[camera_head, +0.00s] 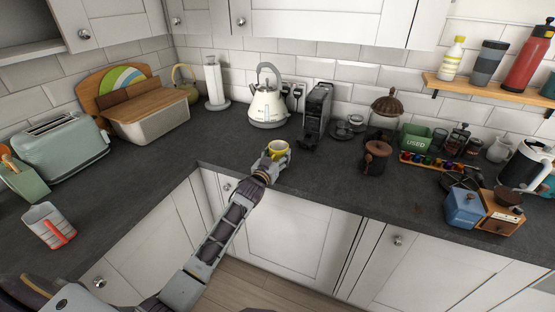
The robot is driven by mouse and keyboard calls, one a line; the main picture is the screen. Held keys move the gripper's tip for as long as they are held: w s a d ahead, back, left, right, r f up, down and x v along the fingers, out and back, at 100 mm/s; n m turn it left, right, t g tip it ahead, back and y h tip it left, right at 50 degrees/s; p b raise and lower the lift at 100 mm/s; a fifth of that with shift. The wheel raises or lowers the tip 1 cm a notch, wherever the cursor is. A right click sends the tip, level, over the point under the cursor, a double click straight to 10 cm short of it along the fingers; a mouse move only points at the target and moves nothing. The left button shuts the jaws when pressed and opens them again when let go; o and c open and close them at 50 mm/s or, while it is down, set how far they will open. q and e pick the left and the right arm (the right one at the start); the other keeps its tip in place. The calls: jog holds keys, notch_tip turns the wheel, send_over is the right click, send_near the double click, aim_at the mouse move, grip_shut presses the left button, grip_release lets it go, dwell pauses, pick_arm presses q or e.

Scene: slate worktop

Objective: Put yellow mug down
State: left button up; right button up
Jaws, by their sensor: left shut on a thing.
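The yellow mug (279,148) is at the front part of the slate worktop, in the middle of the view, and looks upright. My left gripper (269,164) reaches it from the front and is shut on it. The gripper hides the mug's near lower side. I cannot tell whether the mug's base touches the worktop (330,185). My right gripper is not in view.
A cream kettle (267,105) and a black coffee machine (317,112) stand behind the mug. A brown pot (376,157) stands to the right. A toaster (65,146) and a bread bin (150,115) are on the left. Worktop left and right of the mug is clear.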

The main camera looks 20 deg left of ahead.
pick_arm(q)
jog(key=shift+f, duration=0.25)
jog(key=o, duration=1.2)
jog(key=shift+r, duration=0.1)
jog(key=shift+s, duration=0.15)
jog(key=shift+s+a, duration=0.15)
jog(key=shift+s, duration=2.8)
jog(key=shift+s+a, duration=0.1)
jog(key=shift+s, duration=2.8)
